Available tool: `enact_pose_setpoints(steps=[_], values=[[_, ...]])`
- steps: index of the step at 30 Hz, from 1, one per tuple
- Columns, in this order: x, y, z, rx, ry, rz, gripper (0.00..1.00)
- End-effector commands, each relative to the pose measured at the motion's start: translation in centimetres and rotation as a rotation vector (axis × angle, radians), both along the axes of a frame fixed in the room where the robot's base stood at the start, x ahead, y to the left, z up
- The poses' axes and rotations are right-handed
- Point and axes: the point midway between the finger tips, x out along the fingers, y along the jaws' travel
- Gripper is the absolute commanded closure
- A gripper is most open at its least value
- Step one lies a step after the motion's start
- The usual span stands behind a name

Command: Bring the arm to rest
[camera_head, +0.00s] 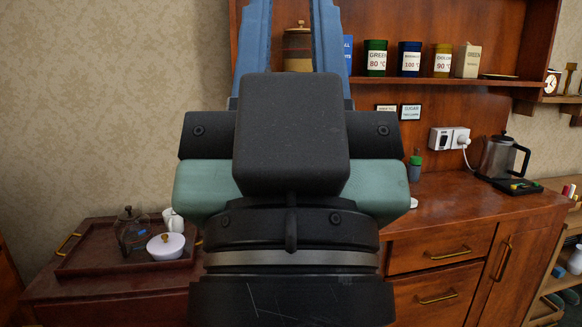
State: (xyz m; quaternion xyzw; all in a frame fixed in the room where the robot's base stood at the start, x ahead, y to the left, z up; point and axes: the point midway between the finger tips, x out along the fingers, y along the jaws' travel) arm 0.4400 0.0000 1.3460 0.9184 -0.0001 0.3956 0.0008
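My gripper (291,30) fills the middle of the head view, seen from behind. Its dark body and green band are close to the camera, and its two blue fingers point up and away. The fingers stand apart with a clear gap between them, and the gripper looks open and empty. The fingertips are cut off by the top edge. A brown lidded jar (298,46) shows through the gap, seemingly on the shelf behind. My arm hides the middle of the counter and part of the shelf.
A tray (95,262) at lower left holds a glass pot (131,232), a lilac lidded pot (166,246) and a white cup (173,220). Labelled tins (410,60) line the shelf. A kettle (499,158) stands on the right counter (450,200), near a plugged-in socket (449,138).

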Motion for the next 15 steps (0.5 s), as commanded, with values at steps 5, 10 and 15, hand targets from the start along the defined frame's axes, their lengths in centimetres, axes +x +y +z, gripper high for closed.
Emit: enact_pose_setpoints(steps=[5, 10, 15], values=[[0.0, 0.0, 7.4, 0.0, 0.001, 0.001, 0.73], [0.0, 0.1, 12.7, 0.0, 0.001, 0.001, 0.73], [0.0, 0.1, 16.7, 0.0, 0.002, 0.001, 0.73]])
